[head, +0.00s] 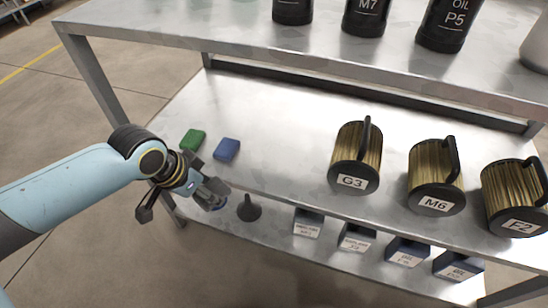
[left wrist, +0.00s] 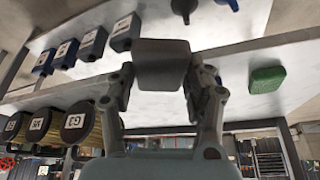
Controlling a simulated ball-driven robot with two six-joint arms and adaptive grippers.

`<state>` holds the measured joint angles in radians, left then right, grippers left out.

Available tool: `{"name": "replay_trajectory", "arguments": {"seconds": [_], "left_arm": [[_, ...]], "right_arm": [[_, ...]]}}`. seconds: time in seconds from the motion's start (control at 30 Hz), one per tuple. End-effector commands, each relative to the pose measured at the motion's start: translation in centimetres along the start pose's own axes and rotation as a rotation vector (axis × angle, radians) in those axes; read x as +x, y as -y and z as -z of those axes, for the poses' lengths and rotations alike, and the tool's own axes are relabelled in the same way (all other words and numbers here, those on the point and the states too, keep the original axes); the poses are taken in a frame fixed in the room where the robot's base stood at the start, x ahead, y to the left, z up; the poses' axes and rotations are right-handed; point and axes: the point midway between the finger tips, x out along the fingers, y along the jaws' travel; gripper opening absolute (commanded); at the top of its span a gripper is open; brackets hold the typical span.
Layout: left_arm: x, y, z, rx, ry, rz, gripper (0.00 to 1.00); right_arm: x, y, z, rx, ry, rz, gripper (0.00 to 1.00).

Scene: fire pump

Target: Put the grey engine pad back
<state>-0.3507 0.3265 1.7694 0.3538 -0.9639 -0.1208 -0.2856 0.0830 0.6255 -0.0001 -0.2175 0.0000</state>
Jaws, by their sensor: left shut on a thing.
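My left gripper (head: 208,193) is at the front left edge of the middle metal shelf (head: 280,130). In the left wrist view it is shut on the grey engine pad (left wrist: 162,66), a dark grey block between its two fingers. In the head view the grey pad is hard to tell apart from the fingers. A green pad (head: 193,140) and a blue pad (head: 227,150) lie side by side on the shelf, beyond the gripper. The green pad also shows in the left wrist view (left wrist: 267,78). My right gripper is not in view.
Below are a black funnel (head: 249,208) and labelled boxes (head: 308,223). Black bottles (head: 367,15) stand on the top shelf. The middle shelf is clear between pads and jugs.

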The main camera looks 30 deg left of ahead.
Motion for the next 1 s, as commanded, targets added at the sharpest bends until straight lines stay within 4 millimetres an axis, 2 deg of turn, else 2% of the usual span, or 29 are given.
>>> {"name": "replay_trajectory", "arguments": {"seconds": [0.07,0.17,0.3,0.4,0.6,0.7,0.83,1.0], "left_arm": [[0.7,0.4,-0.4,-0.009,-0.002,0.004,0.25],[1.5,0.5,1.1,-0.012,-0.008,0.006,0.25],[3.0,0.5,5.0,-0.012,-0.010,0.005,0.25],[4.2,0.5,7.7,-0.012,-0.008,0.005,0.25],[6.4,0.6,12.8,-0.011,-0.006,0.005,0.25],[7.1,0.6,14.6,-0.011,-0.004,0.004,0.25],[7.4,0.7,15.7,-0.009,-0.003,0.005,0.25],[8.8,0.6,15.1,-0.009,0.001,0.005,0.25]], "right_arm": [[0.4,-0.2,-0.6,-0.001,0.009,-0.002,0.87],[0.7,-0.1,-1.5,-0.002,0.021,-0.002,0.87],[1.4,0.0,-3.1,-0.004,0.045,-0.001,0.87],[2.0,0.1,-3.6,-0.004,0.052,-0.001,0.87],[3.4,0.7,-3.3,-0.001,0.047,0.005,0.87],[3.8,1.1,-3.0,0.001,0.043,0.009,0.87],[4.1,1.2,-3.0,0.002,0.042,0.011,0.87],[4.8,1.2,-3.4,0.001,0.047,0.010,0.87]]}}
